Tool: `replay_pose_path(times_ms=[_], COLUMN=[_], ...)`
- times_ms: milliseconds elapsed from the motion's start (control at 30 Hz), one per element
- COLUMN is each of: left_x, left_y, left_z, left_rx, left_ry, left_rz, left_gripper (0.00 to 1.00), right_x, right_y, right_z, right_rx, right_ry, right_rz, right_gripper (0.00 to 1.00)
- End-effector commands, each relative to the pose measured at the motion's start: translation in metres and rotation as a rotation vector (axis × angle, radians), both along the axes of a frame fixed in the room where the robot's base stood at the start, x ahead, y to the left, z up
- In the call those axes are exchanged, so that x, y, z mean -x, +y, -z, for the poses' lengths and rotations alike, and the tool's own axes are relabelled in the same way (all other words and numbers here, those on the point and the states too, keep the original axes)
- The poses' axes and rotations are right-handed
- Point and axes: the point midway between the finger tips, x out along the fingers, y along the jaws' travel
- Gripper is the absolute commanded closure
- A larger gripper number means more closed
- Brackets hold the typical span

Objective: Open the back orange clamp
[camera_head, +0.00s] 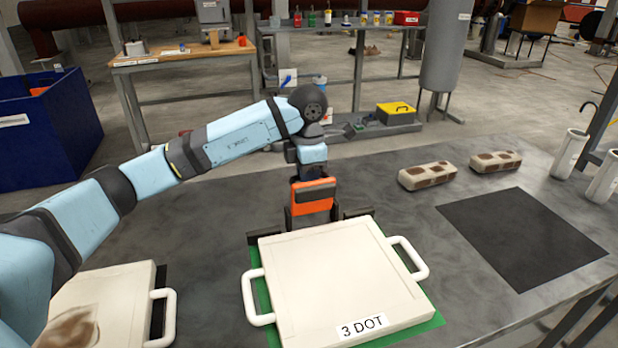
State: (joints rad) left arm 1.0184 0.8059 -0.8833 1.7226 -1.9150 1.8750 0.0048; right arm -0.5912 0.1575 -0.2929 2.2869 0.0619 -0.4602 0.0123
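The back orange clamp (312,197) stands upright on a black bracket behind the far edge of a white square plate (342,277). The plate has a handle on each side, a "3 DOT" label at its front, and a green base under it. My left arm comes in from the left. My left gripper (312,176) points down right at the top of the orange clamp. Its fingertips are small and partly hidden, so I cannot tell whether they hold the clamp. My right gripper is out of view.
Another white plate (95,303) with a brown stain lies at the lower left, partly behind my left arm. Two brown-patched white blocks (427,176) (495,161), a dark square mat (520,236) and white cylinders (569,154) are on the right. The grey table between is clear.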

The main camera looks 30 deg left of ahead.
Motion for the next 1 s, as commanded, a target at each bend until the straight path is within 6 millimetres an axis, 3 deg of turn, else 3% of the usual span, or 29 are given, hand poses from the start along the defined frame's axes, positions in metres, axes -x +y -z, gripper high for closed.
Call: replay_pose_path(times_ms=[767, 800, 900, 1000], left_x=[-0.01, -0.01, -0.01, -0.01], left_y=[0.013, 0.013, 0.013, 0.012], left_z=[0.009, 0.009, 0.009, 0.009], left_rx=[-0.001, -0.001, -0.001, -0.001], left_ry=[0.0, 0.0, 0.0, 0.001], left_rz=[-0.003, -0.003, -0.003, -0.002], left_gripper=[0.93, 0.77, 0.57, 0.57], right_x=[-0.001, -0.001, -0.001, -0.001], right_y=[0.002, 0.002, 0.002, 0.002], right_z=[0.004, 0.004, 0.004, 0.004], right_rx=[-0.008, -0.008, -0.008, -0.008], right_ry=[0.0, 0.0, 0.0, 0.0], right_rz=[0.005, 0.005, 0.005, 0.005], right_gripper=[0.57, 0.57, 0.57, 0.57])
